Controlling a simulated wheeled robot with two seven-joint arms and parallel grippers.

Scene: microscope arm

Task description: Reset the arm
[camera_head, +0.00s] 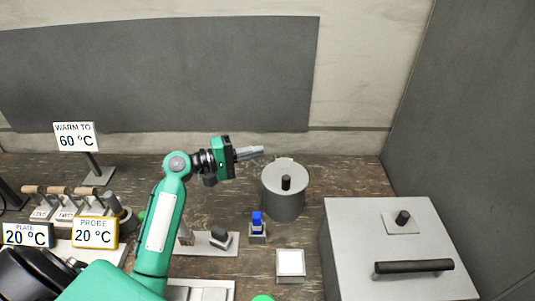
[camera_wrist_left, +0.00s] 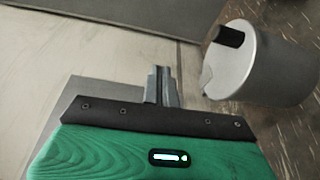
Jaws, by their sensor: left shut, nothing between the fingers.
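My left arm comes in from the left, green with a white panel. Its gripper (camera_head: 258,152) is shut and empty, held level above the back of the bench and pointing right. Its fingertips are beside the upper left of a grey lidded canister (camera_head: 283,200) with a black knob. In the left wrist view the closed fingers (camera_wrist_left: 160,72) point at the back wall, and the canister (camera_wrist_left: 265,70) is on the right, apart from them. My right gripper is not in view. I cannot tell any microscope arm apart from my own arm.
A large grey box (camera_head: 390,235) with a black handle stands at right. A blue-topped piece (camera_head: 257,222) and a white square pad (camera_head: 290,262) sit front centre. Signs read "WARM TO 60 °C" (camera_head: 75,136), "PLATE 20 °C" (camera_head: 27,235) and "PROBE 20 °C" (camera_head: 95,232). Wooden-handled levers (camera_head: 60,191) stand at left.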

